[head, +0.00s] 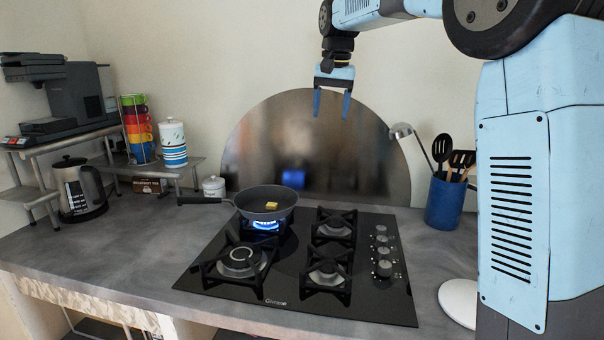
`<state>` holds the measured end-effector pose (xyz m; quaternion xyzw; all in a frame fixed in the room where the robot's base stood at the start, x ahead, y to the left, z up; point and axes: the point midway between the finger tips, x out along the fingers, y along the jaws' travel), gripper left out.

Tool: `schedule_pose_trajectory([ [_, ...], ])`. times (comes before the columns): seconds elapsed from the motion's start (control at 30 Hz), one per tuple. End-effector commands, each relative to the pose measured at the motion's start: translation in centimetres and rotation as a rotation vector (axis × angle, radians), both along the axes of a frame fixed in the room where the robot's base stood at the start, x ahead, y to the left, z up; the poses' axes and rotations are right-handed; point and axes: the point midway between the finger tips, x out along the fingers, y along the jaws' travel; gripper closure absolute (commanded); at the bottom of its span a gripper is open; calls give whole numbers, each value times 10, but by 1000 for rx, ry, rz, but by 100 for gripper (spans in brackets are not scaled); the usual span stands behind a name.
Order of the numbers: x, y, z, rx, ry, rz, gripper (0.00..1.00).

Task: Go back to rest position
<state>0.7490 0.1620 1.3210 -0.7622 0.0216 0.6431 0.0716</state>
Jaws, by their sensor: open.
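My gripper (332,104) hangs at the upper middle of the head view, fingers pointing down. Its two blue fingers are apart with nothing between them. It is in the air in front of the dark round splash panel (300,140), above the level of the hob. My arm reaches to it from the right side. No thing in the view is in contact with the fingers.
A frying pan (266,214) with a small yellow piece (272,205) sits on a lit rear-left burner of the hob (345,300). A blue utensil pot (445,203), kettle (80,190), coffee machine (75,95) and cup stack (138,128) stand around. Left-front counter is clear.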

Motion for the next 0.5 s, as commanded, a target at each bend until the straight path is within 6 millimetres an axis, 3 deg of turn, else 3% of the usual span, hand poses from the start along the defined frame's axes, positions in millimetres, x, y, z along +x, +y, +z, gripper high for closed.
schedule_pose_trajectory([
  [0.23, -66, -48, 5, 1, -61, 18, 33],
  [0.5, -141, -90, -9, -10, -127, 41, 33],
])
